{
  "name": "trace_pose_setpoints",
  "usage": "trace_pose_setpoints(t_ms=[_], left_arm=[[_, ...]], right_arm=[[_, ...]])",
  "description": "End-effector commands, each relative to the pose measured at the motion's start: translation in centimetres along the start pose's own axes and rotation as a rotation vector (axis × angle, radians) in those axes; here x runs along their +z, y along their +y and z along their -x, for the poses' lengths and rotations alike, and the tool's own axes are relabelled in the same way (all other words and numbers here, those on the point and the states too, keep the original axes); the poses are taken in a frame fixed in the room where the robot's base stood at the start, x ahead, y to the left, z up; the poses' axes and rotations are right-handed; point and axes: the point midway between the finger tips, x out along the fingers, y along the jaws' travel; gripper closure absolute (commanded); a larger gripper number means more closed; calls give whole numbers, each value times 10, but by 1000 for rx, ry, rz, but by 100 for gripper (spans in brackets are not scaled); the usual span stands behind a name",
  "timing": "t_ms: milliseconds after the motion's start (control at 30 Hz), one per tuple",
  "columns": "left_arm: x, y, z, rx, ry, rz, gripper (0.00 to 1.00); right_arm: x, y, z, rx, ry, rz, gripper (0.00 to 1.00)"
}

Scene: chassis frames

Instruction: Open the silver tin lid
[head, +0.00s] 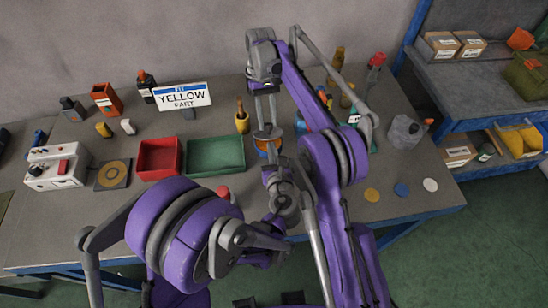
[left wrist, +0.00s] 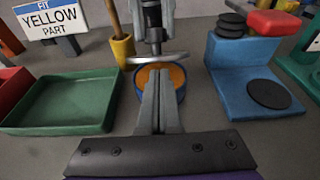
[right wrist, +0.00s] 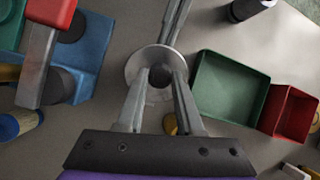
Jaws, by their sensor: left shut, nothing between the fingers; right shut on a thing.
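The silver lid (head: 268,132) is a round disc held above the tin by my right gripper (head: 267,120), which is shut on its dark knob. In the left wrist view the lid (left wrist: 172,58) is raised a little off the tin (left wrist: 181,95), which is blue with an orange inside. The tin (head: 267,153) stands upright on the table. My left gripper (head: 271,166) is shut and empty at the near side of the tin; whether it touches the tin I cannot tell. In the right wrist view the lid (right wrist: 135,66) hides the tin.
A green tray (head: 216,156) and a red tray (head: 158,158) lie left of the tin. A yellow pot (head: 242,122) stands behind left. A blue stand (left wrist: 245,75) with black discs is to the right. A sign (head: 182,95) stands at the back left.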

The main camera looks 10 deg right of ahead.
Motion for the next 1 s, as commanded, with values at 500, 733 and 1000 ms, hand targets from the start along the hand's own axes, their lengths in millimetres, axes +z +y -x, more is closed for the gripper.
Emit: trace_pose_setpoints(t_ms=[500,733,1000], left_arm=[[2,0,-9,0,5,1,100],[14,1,-11,1,54,-1,100],[16,1,-12,1,56,-4,100]], right_arm=[[0,0,0,0,0,0,100],[0,0,0,0,0,0,100],[0,0,-1,1,-1,0,100]])
